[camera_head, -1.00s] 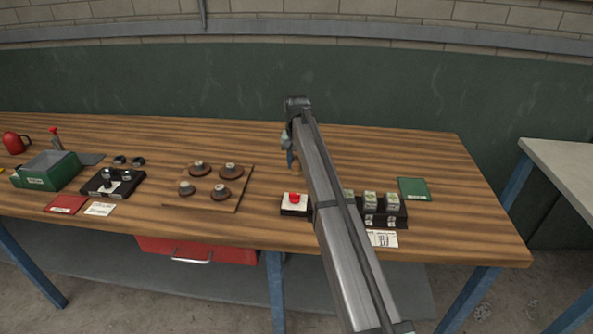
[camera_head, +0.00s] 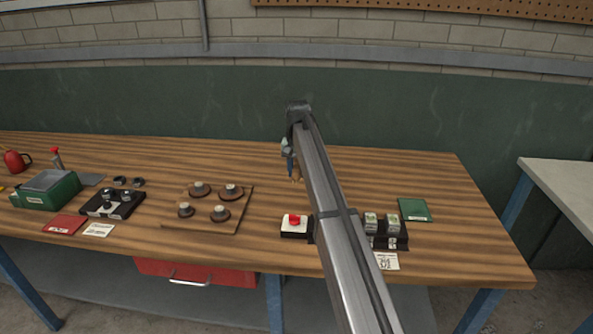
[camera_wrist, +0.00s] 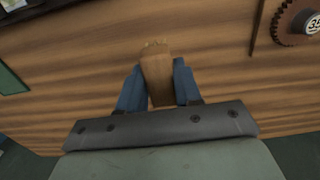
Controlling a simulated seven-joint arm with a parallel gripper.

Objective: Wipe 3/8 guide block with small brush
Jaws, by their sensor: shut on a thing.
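My gripper (camera_head: 290,160) hangs over the bench, left of my arm and behind the white block with the red top. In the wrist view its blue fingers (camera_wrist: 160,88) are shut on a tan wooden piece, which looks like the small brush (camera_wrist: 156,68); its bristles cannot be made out. The brush also shows as a small brown tip in the head view (camera_head: 295,174). Pale guide blocks (camera_head: 371,222) (camera_head: 392,224) stand in a black rack (camera_head: 402,240) at the right, partly hidden by my arm. I cannot read which is 3/8.
A white block with a red top (camera_head: 292,230) is left of the rack. A green card (camera_head: 414,210) and a white label card (camera_head: 386,261) lie near it. A wooden board (camera_head: 205,223) holds several round discs. A black fixture (camera_head: 112,204) and green box (camera_head: 45,190) stand further left.

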